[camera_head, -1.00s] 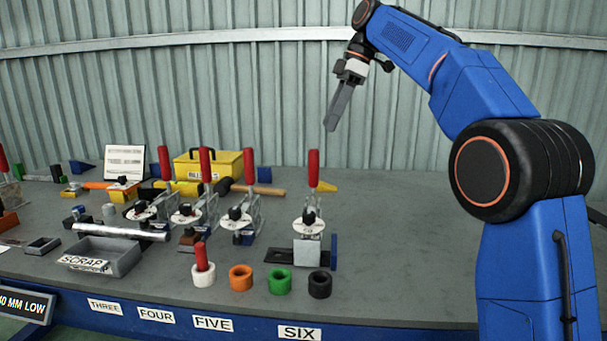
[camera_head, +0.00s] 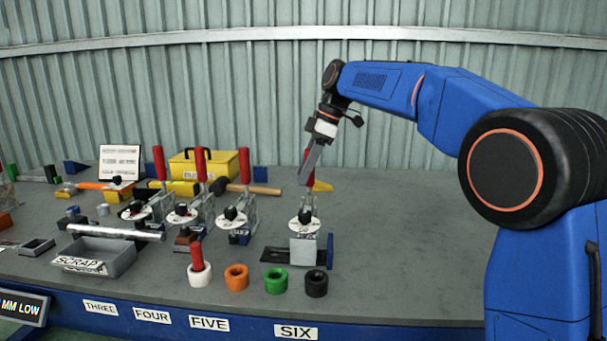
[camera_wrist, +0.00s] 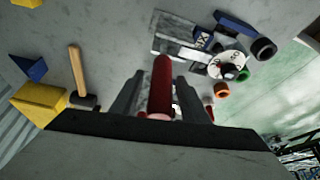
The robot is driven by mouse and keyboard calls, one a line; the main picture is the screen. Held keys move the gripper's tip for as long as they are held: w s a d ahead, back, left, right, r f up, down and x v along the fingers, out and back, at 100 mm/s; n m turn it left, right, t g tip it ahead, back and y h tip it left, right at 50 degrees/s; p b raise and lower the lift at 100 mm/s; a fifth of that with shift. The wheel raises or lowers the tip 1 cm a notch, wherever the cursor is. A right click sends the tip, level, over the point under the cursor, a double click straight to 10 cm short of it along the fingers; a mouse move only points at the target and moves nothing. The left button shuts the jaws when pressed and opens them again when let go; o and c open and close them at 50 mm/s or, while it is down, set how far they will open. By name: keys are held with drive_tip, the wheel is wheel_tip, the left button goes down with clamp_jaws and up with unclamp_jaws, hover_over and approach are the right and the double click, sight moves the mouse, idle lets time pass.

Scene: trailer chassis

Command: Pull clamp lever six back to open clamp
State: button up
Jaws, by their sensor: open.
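Clamp six stands behind the SIX label (camera_head: 296,332), with a white round plate (camera_head: 304,225) and a grey block (camera_head: 304,251) in front. Its red lever (camera_head: 308,165) stands upright, partly hidden behind my gripper (camera_head: 304,178) in the head view. In the wrist view the red lever (camera_wrist: 161,85) lies between the two fingers of my open gripper (camera_wrist: 155,95). I cannot tell whether either finger touches it.
More red-handled clamps stand to the left. An orange ring (camera_head: 237,277), a green ring (camera_head: 276,281) and a black ring (camera_head: 316,284) sit in front. A hammer (camera_head: 254,189) and yellow box (camera_head: 209,165) lie behind. The bench to the right is clear.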

drive_tip(key=shift+a+f, duration=0.2)
drive_tip(key=shift+f, duration=0.25)
clamp_jaws()
